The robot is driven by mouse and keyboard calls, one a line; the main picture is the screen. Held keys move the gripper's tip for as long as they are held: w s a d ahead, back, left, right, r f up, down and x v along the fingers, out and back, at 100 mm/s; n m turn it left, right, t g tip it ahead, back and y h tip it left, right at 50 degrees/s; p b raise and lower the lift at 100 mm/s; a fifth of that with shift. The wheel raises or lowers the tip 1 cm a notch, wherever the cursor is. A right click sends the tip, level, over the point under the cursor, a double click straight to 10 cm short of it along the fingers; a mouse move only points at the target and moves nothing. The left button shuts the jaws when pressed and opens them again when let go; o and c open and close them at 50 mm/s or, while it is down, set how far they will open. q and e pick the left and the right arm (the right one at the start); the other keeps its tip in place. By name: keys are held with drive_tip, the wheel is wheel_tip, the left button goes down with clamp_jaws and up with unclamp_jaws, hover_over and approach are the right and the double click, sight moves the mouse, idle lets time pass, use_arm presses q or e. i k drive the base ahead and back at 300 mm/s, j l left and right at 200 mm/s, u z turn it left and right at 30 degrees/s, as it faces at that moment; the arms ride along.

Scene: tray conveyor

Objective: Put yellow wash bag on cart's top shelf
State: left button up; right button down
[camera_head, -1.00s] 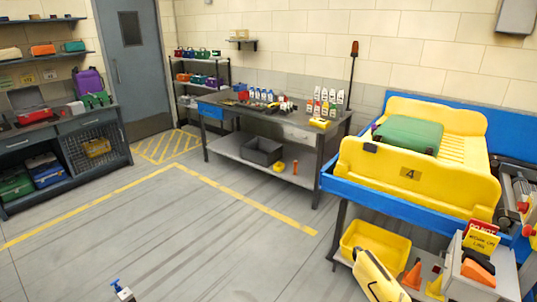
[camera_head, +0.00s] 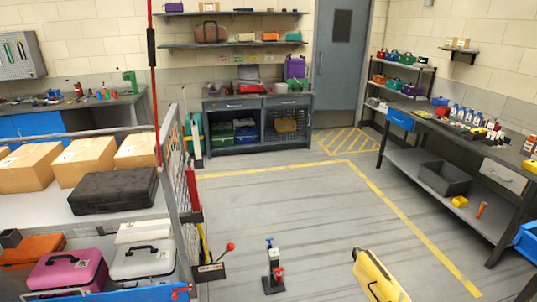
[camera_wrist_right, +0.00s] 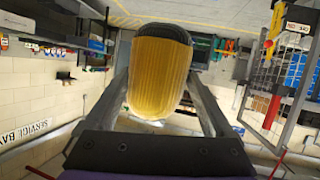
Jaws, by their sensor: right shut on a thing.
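The yellow wash bag (camera_wrist_right: 160,75) is between the two fingers of my right gripper (camera_wrist_right: 163,95) in the right wrist view. It is ribbed, with a rounded dark far end. A yellow body with a dark strip at the lower right of the head view appears to be this wash bag (camera_head: 384,279), held above the floor. A two-level shelved unit (camera_head: 168,215) stands at the left of the head view; I cannot tell whether it is the cart. My left gripper is not in view.
The unit's upper shelf holds cardboard boxes (camera_head: 85,160) and a black case (camera_head: 113,190); pink (camera_head: 68,272) and white (camera_head: 142,258) cases are below. A post with a blue top (camera_head: 272,268) stands on the floor. A workbench (camera_head: 460,140) is at the right.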

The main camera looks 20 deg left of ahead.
sight(25, 209)
drive_tip(key=j+u, duration=0.2)
drive_tip(key=u, duration=0.15)
drive_tip(key=j+u, duration=0.45)
drive_tip(key=u, duration=0.2)
drive_tip(key=j+u, duration=0.25)
drive_tip(key=j, duration=0.2)
drive_tip(key=i+j+u, duration=0.15)
drive_tip(key=j+u, duration=0.15)
drive_tip(key=i+j, duration=0.1)
drive_tip(key=j, duration=0.2)
drive_tip(key=i+j, duration=0.1)
drive_tip(key=j, duration=0.25)
drive_tip(key=i+j+u, duration=0.1)
drive_tip(key=j, duration=0.2)
